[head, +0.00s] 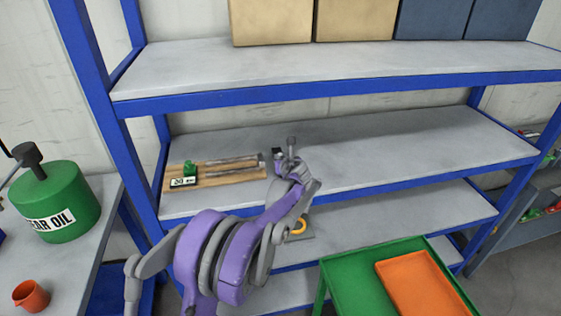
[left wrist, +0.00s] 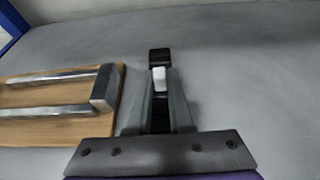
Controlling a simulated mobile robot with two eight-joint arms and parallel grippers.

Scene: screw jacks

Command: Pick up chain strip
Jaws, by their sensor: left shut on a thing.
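My left gripper (head: 284,160) is over the middle shelf, just right of the wooden board. In the left wrist view its jaws (left wrist: 160,105) are closed on a small dark piece with a white patch (left wrist: 160,57), seemingly the chain strip. The same dark piece shows small at the fingertips in the head view (head: 278,153). Most of it is hidden between the fingers, and its links cannot be made out. Whether it touches the shelf cannot be told. My right gripper is not in view.
The wooden board (head: 220,180) carries two metal rails, a green part (head: 190,159) and a label. The middle shelf (head: 420,145) is clear to the right. Blue uprights frame the shelves. A green table (head: 340,275) with an orange tray (head: 420,285) stands in front.

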